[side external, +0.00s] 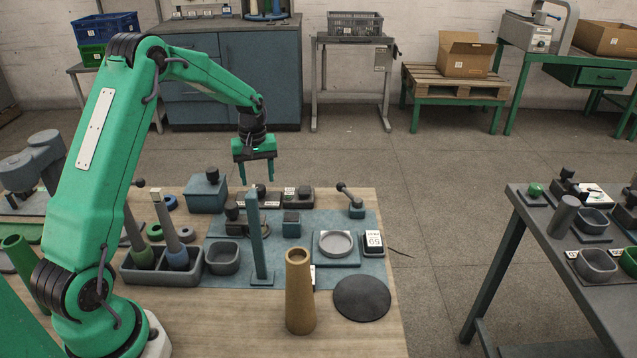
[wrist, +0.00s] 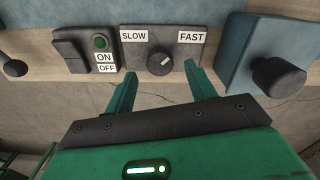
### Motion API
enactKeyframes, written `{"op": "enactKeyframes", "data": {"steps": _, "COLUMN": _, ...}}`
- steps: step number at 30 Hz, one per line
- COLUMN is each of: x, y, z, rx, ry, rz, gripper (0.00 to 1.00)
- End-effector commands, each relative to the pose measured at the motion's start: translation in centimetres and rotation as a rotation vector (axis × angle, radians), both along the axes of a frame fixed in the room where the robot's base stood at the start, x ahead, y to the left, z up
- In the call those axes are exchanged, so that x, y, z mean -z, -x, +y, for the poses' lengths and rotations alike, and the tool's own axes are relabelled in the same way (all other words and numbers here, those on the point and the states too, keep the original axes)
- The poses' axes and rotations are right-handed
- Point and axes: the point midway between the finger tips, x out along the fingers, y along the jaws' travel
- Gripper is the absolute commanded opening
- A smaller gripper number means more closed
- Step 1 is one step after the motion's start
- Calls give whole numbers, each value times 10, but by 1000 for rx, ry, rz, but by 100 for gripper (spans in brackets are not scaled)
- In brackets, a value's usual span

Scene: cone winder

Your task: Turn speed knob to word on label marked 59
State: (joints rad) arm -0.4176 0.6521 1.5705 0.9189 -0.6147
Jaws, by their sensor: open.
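The speed knob (wrist: 159,65) is round and black on a grey panel. Its white pointer mark tilts up and to the right. A SLOW label (wrist: 133,36) is at the panel's left and a FAST label (wrist: 191,37) at its right. My gripper (wrist: 160,78) is open and empty, its fingers on either side of the knob in the picture, apart from it. In the side view my gripper (side external: 257,181) hangs above the panel, pointing down. A white card (side external: 374,240) at the mat's right side bears a number that looks like 59; its smaller word is hard to read.
An ON/OFF switch box with a green button (wrist: 100,42) is left of the knob panel. A blue box with a black knob (wrist: 278,77) is on the right. A thin upright post (side external: 256,235) and a tan cone (side external: 299,290) stand nearer the side camera.

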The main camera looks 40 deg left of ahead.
Motion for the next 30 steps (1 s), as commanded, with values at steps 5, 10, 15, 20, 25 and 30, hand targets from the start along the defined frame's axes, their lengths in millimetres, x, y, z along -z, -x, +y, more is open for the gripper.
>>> {"op": "enactKeyframes", "data": {"steps": 5, "x": -25, "y": 0, "z": 0, "rx": 0, "ry": -2, "rz": -3, "gripper": 55}}
{"op": "enactKeyframes", "data": {"steps": 10, "x": -42, "y": 0, "z": 0, "rx": 0, "ry": 0, "rz": -1, "gripper": 55}}
{"op": "enactKeyframes", "data": {"steps": 15, "x": -48, "y": 0, "z": 0, "rx": 1, "ry": 0, "rz": -1, "gripper": 55}}
{"op": "enactKeyframes", "data": {"steps": 20, "x": -49, "y": 0, "z": 0, "rx": 1, "ry": 0, "rz": 0, "gripper": 55}}
{"op": "enactKeyframes", "data": {"steps": 25, "x": -49, "y": 0, "z": 0, "rx": 2, "ry": 0, "rz": -1, "gripper": 55}}
{"op": "enactKeyframes", "data": {"steps": 30, "x": -58, "y": 2, "z": -7, "rx": 23, "ry": -5, "rz": -11, "gripper": 55}}
